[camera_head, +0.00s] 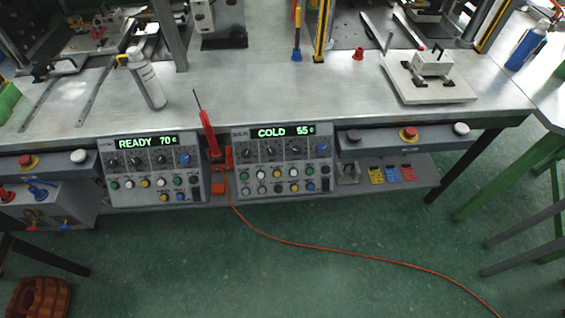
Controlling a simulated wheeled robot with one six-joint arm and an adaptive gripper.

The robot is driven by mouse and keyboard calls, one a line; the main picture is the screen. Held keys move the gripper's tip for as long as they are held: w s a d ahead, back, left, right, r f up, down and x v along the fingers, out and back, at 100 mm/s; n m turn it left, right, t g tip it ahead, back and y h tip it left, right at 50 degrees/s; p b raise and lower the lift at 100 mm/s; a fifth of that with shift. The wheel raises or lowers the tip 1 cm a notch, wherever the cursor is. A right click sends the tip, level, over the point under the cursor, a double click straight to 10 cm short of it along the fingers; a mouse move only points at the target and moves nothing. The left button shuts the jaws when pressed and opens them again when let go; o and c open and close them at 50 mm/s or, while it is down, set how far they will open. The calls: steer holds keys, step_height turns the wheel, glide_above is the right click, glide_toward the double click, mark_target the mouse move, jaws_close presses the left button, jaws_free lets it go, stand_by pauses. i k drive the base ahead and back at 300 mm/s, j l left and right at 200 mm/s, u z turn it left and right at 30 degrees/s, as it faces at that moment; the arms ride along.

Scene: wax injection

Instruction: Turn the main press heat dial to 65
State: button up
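Two control panels hang under the front edge of the workbench. The left panel (153,195) has a green display (146,142) reading "READY 70". The right panel (284,187) has a display (282,132) that appears to read "COLD 55". Dial labels are too small to read, so I cannot tell which panel or dial is the main press heat dial. My gripper is not in view.
A red pen-like tool (209,134) stands between the panels, its orange cable (330,247) running across the green floor. A spray bottle (146,80) and a white block fixture (432,63) stand on the metal bench (270,90). A brown basket (40,298) sits lower left. Floor before the panels is mostly clear.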

mark_target(297, 149)
steer(key=i+j+z, duration=0.1)
steer(key=z, duration=0.25)
steer(key=i+j+z, duration=0.1)
steer(key=j+z, duration=0.35)
steer(key=z, duration=0.25)
steer(key=i, duration=0.05)
